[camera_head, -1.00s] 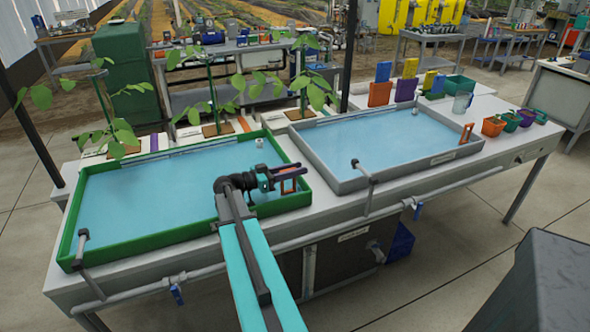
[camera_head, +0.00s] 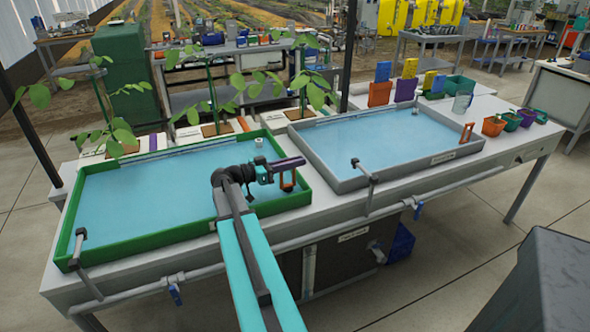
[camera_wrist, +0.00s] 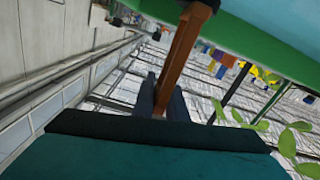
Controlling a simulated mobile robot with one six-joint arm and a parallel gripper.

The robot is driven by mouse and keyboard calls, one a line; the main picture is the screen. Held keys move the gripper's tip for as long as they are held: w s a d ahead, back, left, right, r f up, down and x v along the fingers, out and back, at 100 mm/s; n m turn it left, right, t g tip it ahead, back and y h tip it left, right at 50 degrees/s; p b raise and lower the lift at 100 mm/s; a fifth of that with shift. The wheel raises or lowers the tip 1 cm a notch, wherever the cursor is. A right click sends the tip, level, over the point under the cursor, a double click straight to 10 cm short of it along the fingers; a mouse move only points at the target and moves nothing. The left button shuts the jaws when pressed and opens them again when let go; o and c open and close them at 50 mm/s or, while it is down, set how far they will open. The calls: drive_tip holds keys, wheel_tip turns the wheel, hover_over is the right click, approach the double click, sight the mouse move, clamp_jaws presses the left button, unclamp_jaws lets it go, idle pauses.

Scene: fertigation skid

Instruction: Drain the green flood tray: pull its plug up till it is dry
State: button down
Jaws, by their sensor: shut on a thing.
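The green flood tray (camera_head: 150,236) holds blue water across its whole floor. An orange-brown plug handle (camera_head: 287,182) stands at its right end, inside the rim. My gripper (camera_head: 289,165) is over this handle. In the wrist view the handle (camera_wrist: 184,50) runs as a bar between my fingers (camera_wrist: 162,100), which are shut on it. The green tray's wall (camera_wrist: 258,48) shows beside it. The plug's lower end is hidden, so I cannot tell whether it is seated.
A grey tray (camera_head: 345,185) with water stands to the right, with a similar orange handle (camera_head: 466,132) at its right end. A small white fitting (camera_head: 259,143) is at the green tray's far edge. Leafy plants (camera_head: 215,105) stand behind. Pipes with blue valves (camera_head: 175,294) run along the front.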

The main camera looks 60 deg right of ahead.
drive_tip(key=shift+r, duration=0.4)
drive_tip(key=c, duration=1.8)
unclamp_jaws()
drive_tip(key=shift+s+r, duration=0.15)
drive_tip(key=shift+a, duration=0.1)
drive_tip(key=shift+v, duration=0.85)
drive_tip(key=b+v, duration=0.2)
drive_tip(key=v, duration=1)
drive_tip(key=shift+b, duration=0.4)
